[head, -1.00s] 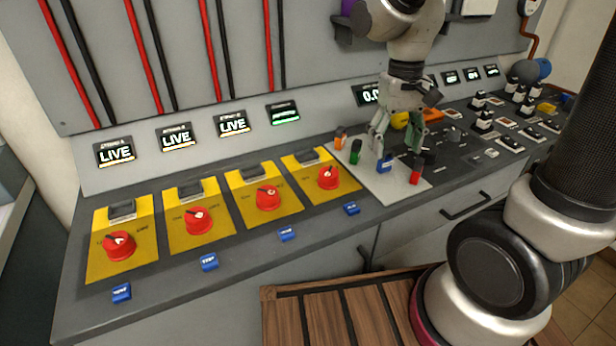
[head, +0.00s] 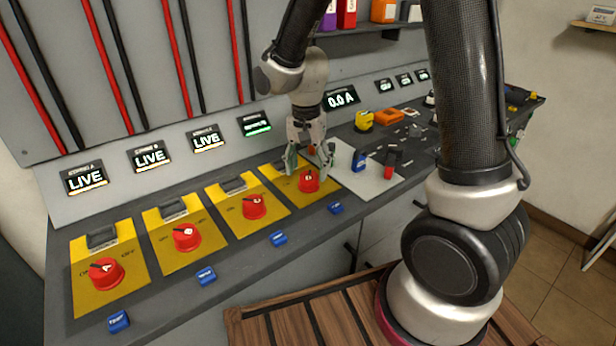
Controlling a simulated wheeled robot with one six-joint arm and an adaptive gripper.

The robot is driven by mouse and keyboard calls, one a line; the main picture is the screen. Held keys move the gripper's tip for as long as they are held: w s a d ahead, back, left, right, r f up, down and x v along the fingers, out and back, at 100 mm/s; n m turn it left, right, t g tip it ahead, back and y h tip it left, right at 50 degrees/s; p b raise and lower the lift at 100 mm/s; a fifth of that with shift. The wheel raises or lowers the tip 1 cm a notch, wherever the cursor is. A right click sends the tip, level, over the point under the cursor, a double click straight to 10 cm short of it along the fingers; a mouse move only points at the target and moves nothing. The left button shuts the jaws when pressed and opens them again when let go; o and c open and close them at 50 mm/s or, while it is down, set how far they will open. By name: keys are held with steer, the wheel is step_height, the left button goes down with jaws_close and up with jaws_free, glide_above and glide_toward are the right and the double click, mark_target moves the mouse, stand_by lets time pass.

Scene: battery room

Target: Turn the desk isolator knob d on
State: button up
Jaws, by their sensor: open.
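A row of red isolator knobs on yellow plates runs along the grey desk. The rightmost one, knob d (head: 308,181), is a red knob on its yellow plate (head: 281,182), whose far part is partly hidden by my gripper. The small display behind it (head: 254,124) shows green, while the displays behind the other knobs read LIVE. My gripper (head: 309,168) is open, pointing down, with its fingers just above and behind knob d, one to each side. I cannot tell whether they touch it.
The other red knobs (head: 254,206), (head: 186,236) and (head: 106,273) stand to the left. Blue tags (head: 279,238) lie along the front edge. Right of my gripper, a pale plate (head: 378,182) carries upright coloured pieces, including a red one (head: 390,160) and a blue one (head: 359,160).

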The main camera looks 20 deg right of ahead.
mark_target(309, 176)
steer(key=shift+d+f, duration=0.1)
steer(key=shift+f, duration=1.55)
steer(key=c, duration=1)
